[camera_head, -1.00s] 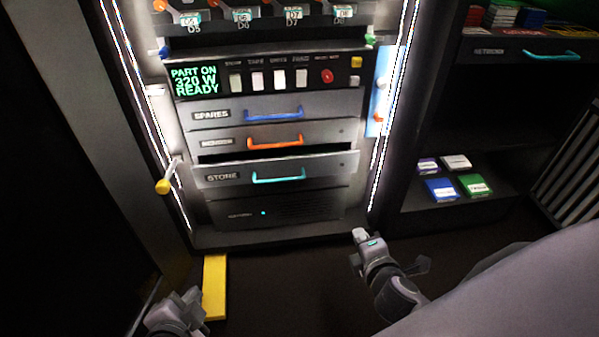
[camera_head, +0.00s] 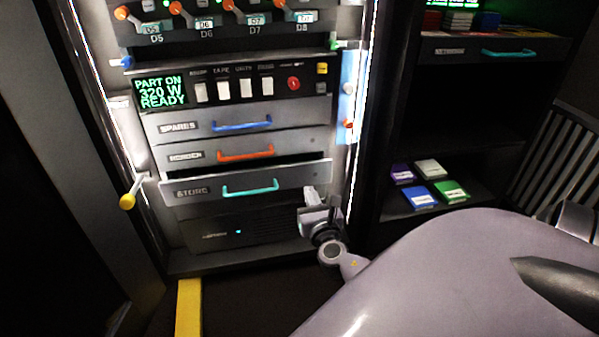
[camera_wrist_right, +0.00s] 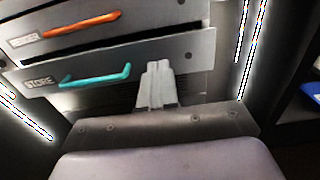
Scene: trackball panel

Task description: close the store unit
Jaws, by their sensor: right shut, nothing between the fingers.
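The store unit (camera_head: 205,189) is a grey drawer with a "STORE" label and a teal handle (camera_head: 250,188). It stands pulled out a little from the rack, with a dark gap above its front. It also shows in the right wrist view (camera_wrist_right: 150,68), with its teal handle (camera_wrist_right: 96,76) left of my fingers. My right gripper (camera_head: 312,195) is shut and empty, close to the lower right part of the drawer front. In the right wrist view its fingertips (camera_wrist_right: 158,66) overlap the drawer front; contact cannot be told. My left gripper is out of view.
Above it are the orange-handled drawer (camera_head: 190,158) and the blue-handled "SPARES" drawer (camera_head: 180,127). A yellow-tipped lever (camera_head: 128,201) sticks out at the rack's left. Shelves with coloured boxes (camera_head: 450,190) stand at right. A yellow strip (camera_head: 188,308) lies on the floor.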

